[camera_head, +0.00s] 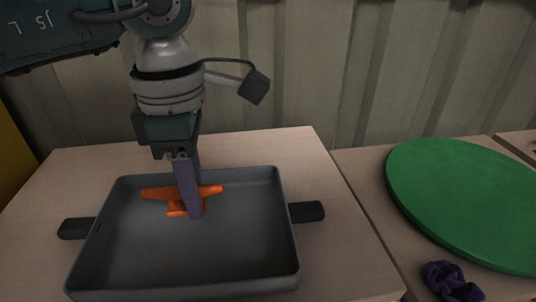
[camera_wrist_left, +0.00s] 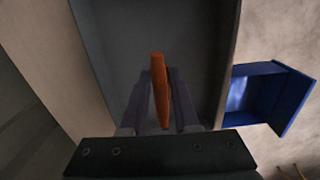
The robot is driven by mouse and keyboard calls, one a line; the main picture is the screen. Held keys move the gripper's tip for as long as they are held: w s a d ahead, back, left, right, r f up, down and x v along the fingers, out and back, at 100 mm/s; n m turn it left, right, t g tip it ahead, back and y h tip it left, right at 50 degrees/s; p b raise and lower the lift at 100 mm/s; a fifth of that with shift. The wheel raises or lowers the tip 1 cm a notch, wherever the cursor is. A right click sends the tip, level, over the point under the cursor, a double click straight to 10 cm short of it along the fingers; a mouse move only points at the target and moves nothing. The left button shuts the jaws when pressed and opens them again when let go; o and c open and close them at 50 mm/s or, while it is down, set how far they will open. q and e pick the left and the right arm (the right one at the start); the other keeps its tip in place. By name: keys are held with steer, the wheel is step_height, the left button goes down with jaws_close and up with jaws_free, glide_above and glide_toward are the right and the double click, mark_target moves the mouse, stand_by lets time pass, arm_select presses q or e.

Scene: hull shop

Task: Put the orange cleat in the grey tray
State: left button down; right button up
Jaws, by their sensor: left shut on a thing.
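The orange cleat (camera_head: 155,193) is inside the outline of the grey tray (camera_head: 240,245), toward its back wall. My left gripper (camera_head: 190,208) points down into the tray and is shut on the cleat, whose middle is partly hidden behind the fingers. In the left wrist view the cleat (camera_wrist_left: 159,85) shows end-on as a narrow orange bar between the two fingers (camera_wrist_left: 160,105). I cannot tell whether the cleat touches the tray floor. My right gripper is not in view.
The tray stands on a pale table (camera_head: 325,175), with dark handles at both sides. A green round board (camera_head: 465,200) and a dark purple scrunchie (camera_head: 452,283) lie to the right. The left wrist view shows a blue open box (camera_wrist_left: 262,97) beside the tray. The rest of the tray is empty.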

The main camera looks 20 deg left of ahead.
mark_target(204, 231)
arm_select(q)
steer(key=shift+f+b, duration=0.4)
steer(key=shift+f, duration=1.95)
steer(key=shift+f, duration=0.25)
steer(key=c, duration=0.7)
jaws_free()
steer(key=shift+r, duration=0.1)
steer(key=shift+o, duration=0.2)
